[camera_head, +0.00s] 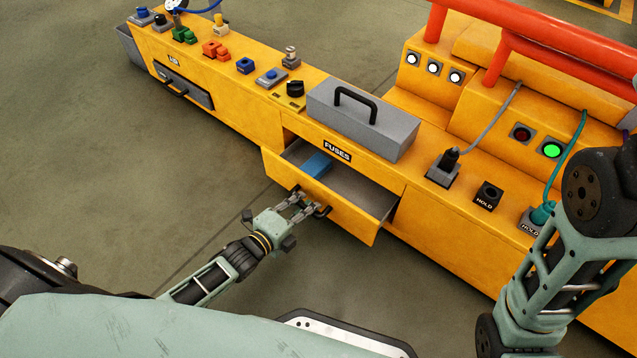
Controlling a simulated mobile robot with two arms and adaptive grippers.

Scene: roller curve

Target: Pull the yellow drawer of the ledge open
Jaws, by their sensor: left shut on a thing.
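The yellow drawer (343,217) under the FUSES label is pulled out from the yellow ledge (230,99). Its grey inside shows, with a blue block (317,165) lying in it near the left end. My left gripper (310,208) is at the drawer's front and shut on its dark handle (323,211), which the fingers partly hide. My right arm comes in at the right of the view, but its gripper is not in view.
A grey box with a black handle (362,120) stands on the ledge above the drawer. Plugs, buttons and coloured blocks line the ledge top. A grey drawer (184,87) is further left. Red pipes (540,50) run behind at the right. The floor left of the ledge is clear.

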